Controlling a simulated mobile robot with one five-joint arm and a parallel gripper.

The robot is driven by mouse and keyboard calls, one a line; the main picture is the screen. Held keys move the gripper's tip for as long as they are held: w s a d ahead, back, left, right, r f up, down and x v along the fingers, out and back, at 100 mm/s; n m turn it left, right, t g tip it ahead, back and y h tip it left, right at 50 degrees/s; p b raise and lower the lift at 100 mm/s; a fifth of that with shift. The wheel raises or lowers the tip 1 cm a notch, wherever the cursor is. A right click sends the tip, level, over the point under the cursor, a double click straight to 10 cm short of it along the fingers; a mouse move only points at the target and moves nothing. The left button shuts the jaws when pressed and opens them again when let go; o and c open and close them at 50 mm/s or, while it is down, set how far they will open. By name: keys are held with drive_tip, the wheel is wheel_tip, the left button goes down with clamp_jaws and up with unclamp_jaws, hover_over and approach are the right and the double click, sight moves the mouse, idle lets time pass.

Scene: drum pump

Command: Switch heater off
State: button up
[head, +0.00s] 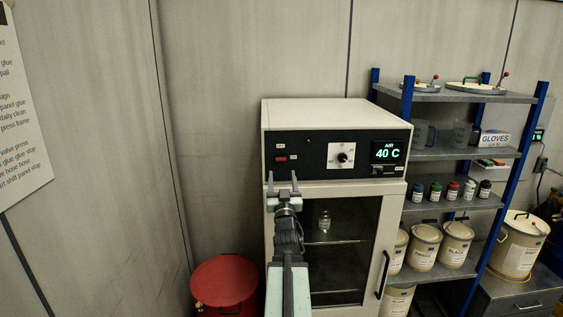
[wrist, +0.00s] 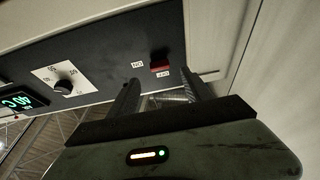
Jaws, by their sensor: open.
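The heater is a cream cabinet (head: 335,115) with a dark control panel and a glass door. Its red switch (head: 281,159) is at the panel's left and also shows in the wrist view (wrist: 160,64), with small white labels beside it. A black dial (head: 342,157) on a white plate is right of the switch. The lit display (head: 388,153) reads AIR 40 C. My gripper (head: 282,178) is open and empty, in front of the panel just below the switch in the head view. In the wrist view, the switch appears between and beyond the fingertips (wrist: 160,82), apparently untouched.
A red drum (head: 224,283) stands on the floor left of the cabinet. A blue-and-grey shelf (head: 440,152) with bottles, jugs and paint cans stands close on the right. The cabinet door's black handle (head: 382,274) sticks out. A bare wall is behind.

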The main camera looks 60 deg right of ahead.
sight(281, 163)
drive_tip(key=p+x, duration=0.2)
drive_tip(key=x, duration=0.5)
drive_tip(key=shift+w+d+p, duration=0.15)
drive_tip(key=shift+d+p, duration=0.1)
drive_tip(key=shift+p, duration=0.15)
clamp_jaws()
